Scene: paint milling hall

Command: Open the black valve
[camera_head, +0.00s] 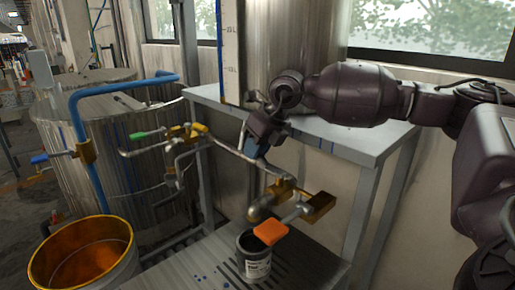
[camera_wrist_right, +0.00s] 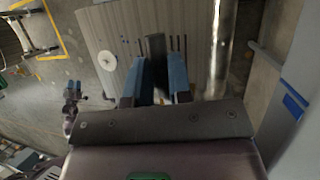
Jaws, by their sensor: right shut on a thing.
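My right gripper (camera_head: 254,150) reaches down in front of the steel table, with its blue fingers pointing at the pipe. In the right wrist view, my right gripper (camera_wrist_right: 155,68) has its two blue fingers on either side of a dark bar, the black valve's handle (camera_wrist_right: 156,47). The gripper is shut on this handle, which sticks out past the fingertips. In the head view the handle is hidden behind the gripper and cannot be made out.
An orange-handled valve (camera_head: 270,232) sits above a paint can (camera_head: 258,268) on the lower shelf. A green-handled valve (camera_head: 149,134) and a blue-handled valve (camera_head: 40,158) are to the left. The steel table (camera_head: 345,145) stands under my right arm.

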